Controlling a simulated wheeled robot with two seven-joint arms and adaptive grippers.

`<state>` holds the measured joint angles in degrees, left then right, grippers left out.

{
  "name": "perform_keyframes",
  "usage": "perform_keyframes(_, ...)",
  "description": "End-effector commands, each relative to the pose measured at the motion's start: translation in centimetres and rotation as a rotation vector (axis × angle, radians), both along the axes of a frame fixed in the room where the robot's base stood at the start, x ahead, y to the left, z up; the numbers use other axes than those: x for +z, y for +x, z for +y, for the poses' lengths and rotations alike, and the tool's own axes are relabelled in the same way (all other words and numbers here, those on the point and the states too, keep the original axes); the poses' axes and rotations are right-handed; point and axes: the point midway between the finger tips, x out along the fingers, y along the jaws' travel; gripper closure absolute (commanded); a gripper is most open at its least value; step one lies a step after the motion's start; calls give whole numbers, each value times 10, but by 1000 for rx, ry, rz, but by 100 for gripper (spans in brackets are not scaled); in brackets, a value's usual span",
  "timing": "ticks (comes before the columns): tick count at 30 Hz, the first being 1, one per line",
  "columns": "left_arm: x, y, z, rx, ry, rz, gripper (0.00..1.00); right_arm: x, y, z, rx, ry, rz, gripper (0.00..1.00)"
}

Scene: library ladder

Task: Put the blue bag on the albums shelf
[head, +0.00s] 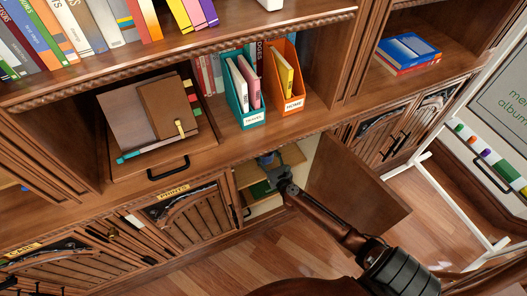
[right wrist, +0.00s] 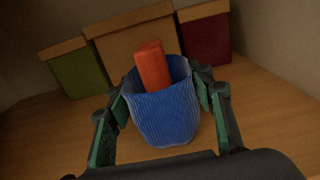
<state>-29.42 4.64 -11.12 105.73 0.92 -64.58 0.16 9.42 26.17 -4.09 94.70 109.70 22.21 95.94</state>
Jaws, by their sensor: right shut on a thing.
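In the right wrist view the blue bag (right wrist: 163,108) is a ribbed, open-topped blue pouch with a red block (right wrist: 153,66) sticking out of it. My right gripper (right wrist: 165,98) is shut on the bag, a finger on each side. The bag is upright over a wooden shelf (right wrist: 265,110); whether it touches the shelf I cannot tell. In the head view my right gripper (head: 268,163) reaches into an open lower cabinet (head: 292,159), and the bag cannot be made out there. No albums shelf label can be read clearly. My left gripper is not in view.
Green (right wrist: 76,70), tan (right wrist: 122,50) and dark red (right wrist: 206,38) boxes stand behind the bag. The open cabinet door (head: 355,185) is right of my arm. Orange (head: 291,85) and teal (head: 240,95) file holders stand above. A white-framed board (head: 500,115) stands at right.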

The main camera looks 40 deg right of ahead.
Motion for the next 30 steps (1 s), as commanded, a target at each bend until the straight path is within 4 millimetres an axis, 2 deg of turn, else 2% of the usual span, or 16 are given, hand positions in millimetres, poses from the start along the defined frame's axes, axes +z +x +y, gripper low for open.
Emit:
perform_keyframes(9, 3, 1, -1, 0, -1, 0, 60, -2, 0, 0, 0, 0, -1, 82)
perform_keyframes(10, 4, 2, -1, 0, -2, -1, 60, -2, 0, 0, 0, 0, 0, 50)
perform_keyframes(17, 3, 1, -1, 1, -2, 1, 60, -2, 0, 0, 0, 0, 0, 34)
perform_keyframes(28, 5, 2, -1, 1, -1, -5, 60, 2, 0, 0, 0, 0, -1, 34)
perform_keyframes(30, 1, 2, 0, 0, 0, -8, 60, 1, -8, 2, 0, 2, 1, 34)
